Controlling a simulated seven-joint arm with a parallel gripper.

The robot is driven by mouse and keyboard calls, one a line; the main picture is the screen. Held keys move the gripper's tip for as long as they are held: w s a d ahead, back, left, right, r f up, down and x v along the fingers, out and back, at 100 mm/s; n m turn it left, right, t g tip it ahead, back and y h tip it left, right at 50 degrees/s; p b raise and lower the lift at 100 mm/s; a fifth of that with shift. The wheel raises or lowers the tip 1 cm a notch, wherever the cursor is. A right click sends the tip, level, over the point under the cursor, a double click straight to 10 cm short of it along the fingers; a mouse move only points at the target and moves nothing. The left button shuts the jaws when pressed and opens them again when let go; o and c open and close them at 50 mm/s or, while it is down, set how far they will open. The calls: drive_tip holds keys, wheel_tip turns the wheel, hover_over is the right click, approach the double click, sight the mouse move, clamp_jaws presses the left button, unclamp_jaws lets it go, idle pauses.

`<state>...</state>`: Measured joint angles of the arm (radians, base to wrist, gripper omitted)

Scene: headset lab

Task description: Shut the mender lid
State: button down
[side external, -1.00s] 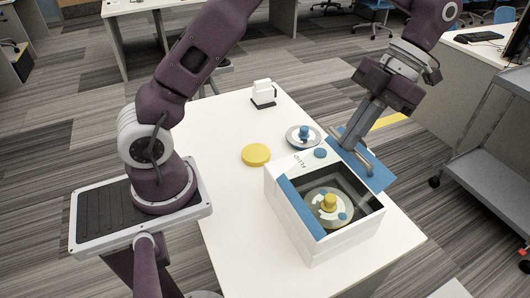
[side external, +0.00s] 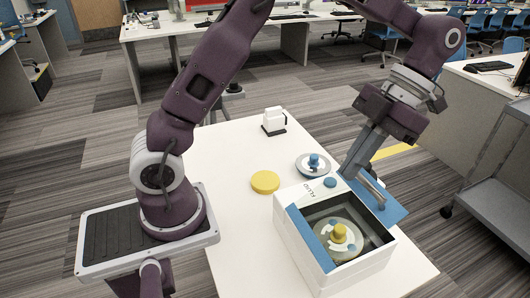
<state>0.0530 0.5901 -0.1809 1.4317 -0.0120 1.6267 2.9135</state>
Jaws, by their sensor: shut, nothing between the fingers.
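The mender is a white box (side external: 293,243) with an open-looking top, at the table's right front. Inside its dark cavity sits a round grey piece with a yellow knob (side external: 339,233). A blue flat panel (side external: 397,214), which looks like the lid, sticks out at the box's back right, away from the cavity. My gripper (side external: 378,203) is shut and empty, pointing down at this panel. Its fingers cover part of the panel. I cannot tell whether they touch it. A blue strip (side external: 312,240) lies along the cavity's left side.
A yellow disc (side external: 265,182) and a grey-blue round piece with a knob (side external: 313,164) lie behind the box. A small white device (side external: 274,121) stands at the table's back. The table's left part (side external: 235,225) is clear. A grey cart (side external: 505,190) stands at the right.

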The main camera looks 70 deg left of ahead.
drive_tip(key=s+t, duration=0.4)
drive_tip(key=s, duration=1.4)
wheel_tip(320, 180, up, 10)
drive_tip(key=w+a+f+n+t, duration=0.1)
drive_tip(key=a+f+n+t, duration=0.15)
drive_tip(key=n, duration=1.25)
wheel_tip(320, 180, up, 4)
drive_tip(key=m+t, duration=0.3)
drive_tip(key=m, duration=3)
hover_over(362, 177)
drive_tip(key=s, duration=0.5)
drive_tip(key=x, duration=1.4)
drive_tip(key=shift+s, duration=0.15)
